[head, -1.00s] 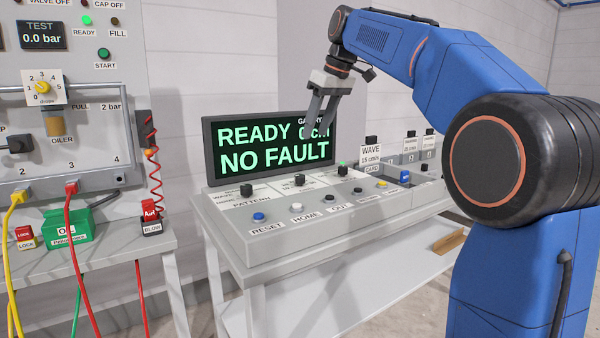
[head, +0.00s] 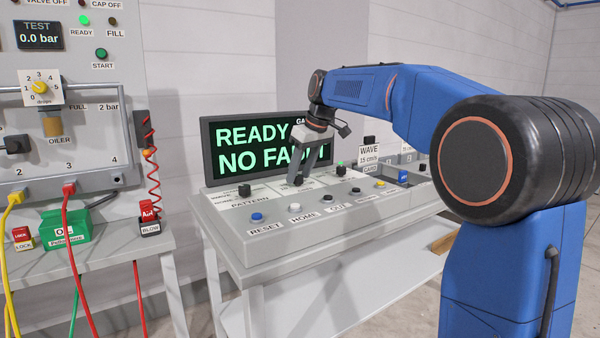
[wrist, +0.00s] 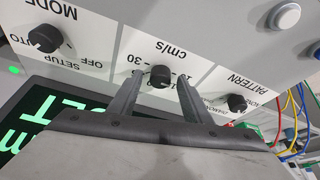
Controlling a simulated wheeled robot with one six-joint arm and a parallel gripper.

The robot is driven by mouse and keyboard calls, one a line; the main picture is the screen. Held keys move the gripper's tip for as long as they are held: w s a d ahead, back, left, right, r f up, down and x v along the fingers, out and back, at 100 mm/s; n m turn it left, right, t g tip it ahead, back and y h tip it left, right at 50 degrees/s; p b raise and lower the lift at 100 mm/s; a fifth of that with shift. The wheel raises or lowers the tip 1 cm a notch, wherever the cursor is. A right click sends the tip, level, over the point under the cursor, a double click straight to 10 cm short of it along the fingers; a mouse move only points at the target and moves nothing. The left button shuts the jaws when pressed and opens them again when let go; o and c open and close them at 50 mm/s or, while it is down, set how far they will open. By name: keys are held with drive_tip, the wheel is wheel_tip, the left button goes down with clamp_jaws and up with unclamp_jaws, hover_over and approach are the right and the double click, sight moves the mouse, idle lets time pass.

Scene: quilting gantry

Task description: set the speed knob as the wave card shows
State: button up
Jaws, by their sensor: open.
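The speed knob (wrist: 160,76) is a small black knob on a white plate marked cm/s, with its scale partly hidden. It is the middle of three knobs in the wrist view, where the panel appears upside down. My gripper (wrist: 160,61) is open, with one finger on each side of the knob in that view. In the head view my gripper (head: 304,178) points down at the speed knob (head: 297,181), close to it; I cannot tell whether the fingers touch it.
The pattern knob (wrist: 237,103) and mode knob (wrist: 45,37) flank the speed knob. A screen (head: 235,160) reading READY, NO FAULT stands close behind my gripper. Buttons including blue RESET (head: 257,217) line the front. A test bench (head: 90,250) with hoses stands left.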

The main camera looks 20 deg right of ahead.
drive_tip(key=shift+f, duration=0.1)
drive_tip(key=c, duration=1)
drive_tip(key=shift+c, duration=0.2)
drive_tip(key=m, duration=0.2)
drive_tip(key=m+h, duration=0.1)
drive_tip(key=shift+a+m+t, duration=0.2)
drive_tip(key=shift+m+t, duration=0.2)
drive_tip(key=m+h, duration=0.2)
drive_tip(key=m, duration=0.2)
drive_tip(key=shift+a+m, duration=0.1)
drive_tip(key=shift+m, duration=0.3)
drive_tip(key=o, duration=1)
